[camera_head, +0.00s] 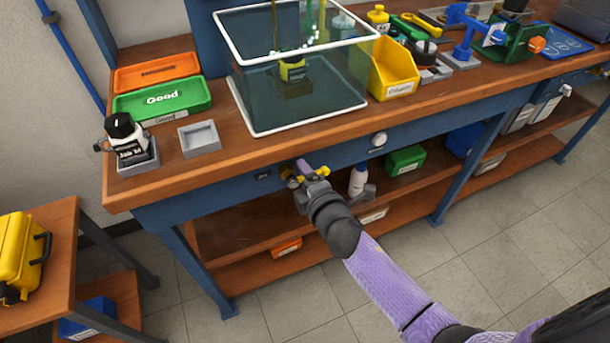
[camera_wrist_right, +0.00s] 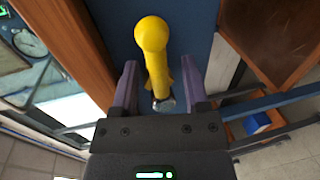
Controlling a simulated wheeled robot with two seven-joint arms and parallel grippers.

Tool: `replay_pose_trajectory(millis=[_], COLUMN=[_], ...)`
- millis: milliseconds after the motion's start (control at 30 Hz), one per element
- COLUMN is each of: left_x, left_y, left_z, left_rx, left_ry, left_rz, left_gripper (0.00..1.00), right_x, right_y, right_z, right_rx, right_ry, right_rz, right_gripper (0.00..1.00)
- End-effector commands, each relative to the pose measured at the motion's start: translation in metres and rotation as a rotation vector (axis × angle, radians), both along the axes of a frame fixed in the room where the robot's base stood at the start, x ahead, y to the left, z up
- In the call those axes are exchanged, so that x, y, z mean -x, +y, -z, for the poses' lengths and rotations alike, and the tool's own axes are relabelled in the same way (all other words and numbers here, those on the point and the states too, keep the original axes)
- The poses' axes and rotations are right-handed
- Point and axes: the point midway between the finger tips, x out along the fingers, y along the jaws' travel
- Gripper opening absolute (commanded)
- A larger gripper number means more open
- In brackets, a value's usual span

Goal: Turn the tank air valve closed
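The tank air valve has a yellow handle (camera_head: 322,171) on the blue front rail of the workbench, below the tank; my gripper partly hides it in the head view. In the right wrist view the long yellow handle (camera_wrist_right: 152,38) runs between my fingers. My right gripper (camera_head: 304,170) is at the valve. Its two purple fingers stand open on either side of the handle (camera_wrist_right: 158,66), with a gap visible on both sides. The clear tank (camera_head: 240,105) with white rims stands on the bench above, with a yellow-and-black device inside. My left gripper is not in view.
A round white gauge (camera_head: 378,139) sits on the rail right of the valve. A black-topped unit (camera_head: 125,140), a grey tray (camera_head: 199,138), green (camera_head: 163,101) and orange (camera_head: 156,72) trays lie left of the tank. A yellow bin (camera_head: 393,68) stands right of it.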

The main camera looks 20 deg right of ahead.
Motion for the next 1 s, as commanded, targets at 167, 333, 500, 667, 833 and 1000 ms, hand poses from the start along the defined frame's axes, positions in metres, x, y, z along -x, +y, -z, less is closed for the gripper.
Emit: replay_pose_trajectory(millis=[167, 333, 500, 667, 833, 1000], left_x=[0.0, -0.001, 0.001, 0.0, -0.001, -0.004], left_y=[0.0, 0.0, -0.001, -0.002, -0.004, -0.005], left_z=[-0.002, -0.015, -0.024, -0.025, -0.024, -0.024], left_rx=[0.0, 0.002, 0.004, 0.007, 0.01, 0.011], left_ry=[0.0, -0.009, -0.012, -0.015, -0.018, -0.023], left_rz=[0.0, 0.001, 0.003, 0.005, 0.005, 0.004], left_gripper=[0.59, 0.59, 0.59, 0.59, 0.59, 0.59], right_x=[0.005, 0.037, 0.076, 0.095, 0.098, 0.097], right_y=[0.0, -0.001, -0.002, -0.003, -0.003, -0.003], right_z=[-0.002, -0.01, -0.017, -0.02, -0.019, -0.019], right_rx=[-0.001, -0.002, -0.001, 0.0, 0.001, 0.0], right_ry=[0.0, 0.002, 0.002, 0.0, 0.0, 0.0], right_rz=[0.0, 0.0, 0.0, 0.0, 0.0, 0.0], right_gripper=[0.58, 0.58, 0.58, 0.58, 0.58, 0.58])
